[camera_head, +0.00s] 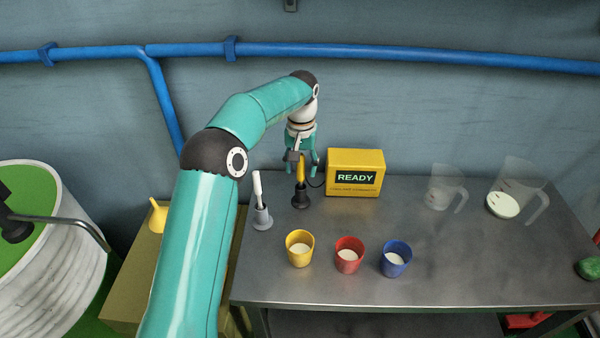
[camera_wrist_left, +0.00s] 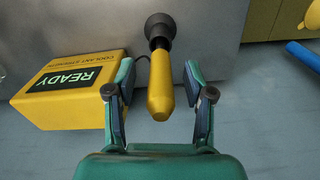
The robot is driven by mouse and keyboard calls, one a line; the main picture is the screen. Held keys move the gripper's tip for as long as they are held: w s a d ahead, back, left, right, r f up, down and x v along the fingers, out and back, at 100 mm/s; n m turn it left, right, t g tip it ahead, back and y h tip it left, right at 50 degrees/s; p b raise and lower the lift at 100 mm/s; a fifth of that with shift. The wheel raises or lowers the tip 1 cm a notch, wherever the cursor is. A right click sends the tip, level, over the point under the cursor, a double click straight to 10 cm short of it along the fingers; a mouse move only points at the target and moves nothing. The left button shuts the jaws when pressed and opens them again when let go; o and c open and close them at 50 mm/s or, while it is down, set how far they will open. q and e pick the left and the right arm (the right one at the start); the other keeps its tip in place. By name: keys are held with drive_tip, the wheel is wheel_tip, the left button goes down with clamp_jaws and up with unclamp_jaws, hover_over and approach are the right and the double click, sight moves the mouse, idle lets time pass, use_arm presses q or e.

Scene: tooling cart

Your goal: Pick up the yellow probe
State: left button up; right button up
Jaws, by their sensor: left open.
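The yellow probe (camera_head: 301,172) stands upright in a black holder (camera_head: 300,198) on the metal cart, left of the yellow READY box (camera_head: 356,173). My left gripper (camera_head: 302,165) is above the holder with its fingers on either side of the probe. In the left wrist view the probe (camera_wrist_left: 161,88) lies between the two open fingers (camera_wrist_left: 158,100), with a gap on each side. The black holder (camera_wrist_left: 159,30) shows beyond it. The right gripper is not in view.
A white stick stands in a grey holder (camera_head: 262,217) to the left. Yellow (camera_head: 300,258), red (camera_head: 349,264) and blue (camera_head: 394,267) cups stand in front. Clear jugs (camera_head: 445,190) stand at right. A thin cable runs near the box.

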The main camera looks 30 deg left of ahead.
use_arm(q)
drive_tip(key=shift+f, duration=0.7)
clamp_jaws()
drive_tip(key=shift+r, duration=0.15)
